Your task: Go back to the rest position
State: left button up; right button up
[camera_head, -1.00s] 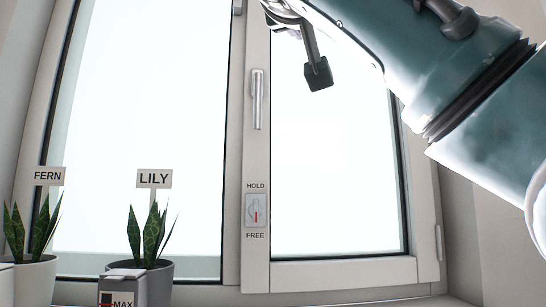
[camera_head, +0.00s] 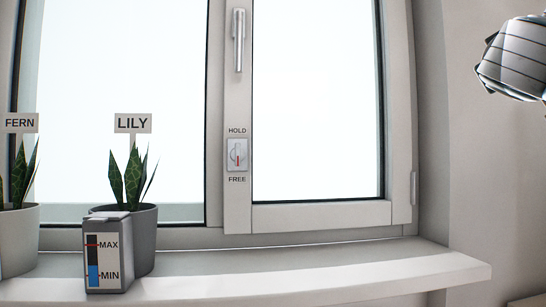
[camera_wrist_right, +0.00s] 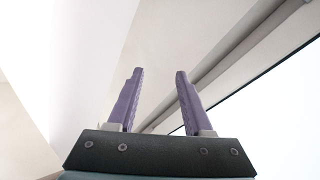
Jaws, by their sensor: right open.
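My right gripper shows in the right wrist view (camera_wrist_right: 155,100). Its two purple fingers are apart with nothing between them, and pale wall or ceiling lies behind them. In the head view only a metal part of my right arm shows at the right edge, in front of the bare wall; its fingers cannot be made out there. It is well clear of the window (camera_head: 318,105). My left gripper is not in view.
A pot labelled LILY (camera_head: 143,240) and one labelled FERN (camera_head: 20,235) stand on the windowsill (camera_head: 390,270). A grey box with MAX and MIN marks (camera_head: 108,258) stands before the lily. The window has a handle (camera_head: 238,40) and a HOLD/FREE switch (camera_head: 237,155). The sill's right part is clear.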

jog(key=s+a+f+n+g+y, duration=0.1)
jog(key=s+f+n+y, duration=0.15)
jog(key=f, duration=0.75)
jog(key=s+a+f+n+g+y, duration=0.2)
jog(key=s+f+y, duration=0.15)
jog(key=f, duration=0.65)
jog(key=s+a+f+n+g+y, duration=0.1)
jog(key=s+f+n+y, duration=0.15)
jog(key=f, duration=0.75)
jog(key=s+a+f+n+g+y, duration=0.1)
jog(key=s+a+f+g, duration=0.1)
jog(key=s+f, duration=0.45)
jog(key=s+a+f+n+g+y, duration=0.1)
jog(key=s+a+f+g, duration=0.15)
jog(key=s, duration=0.65)
jog(key=s+a+f+n+g+y, duration=0.1)
jog(key=s+f+g+y, duration=0.15)
jog(key=s+f, duration=0.4)
jog(key=s+a+m+y, duration=0.1)
jog(key=a+m+y, duration=0.15)
jog(key=a, duration=0.65)
notch_tip(320, 180, up, 63)
jog(key=p, duration=6.3)
jog(key=shift+s+a+r+m, duration=0.15)
jog(key=shift+a+r+m, duration=0.05)
jog(key=shift+a+m, duration=0.25)
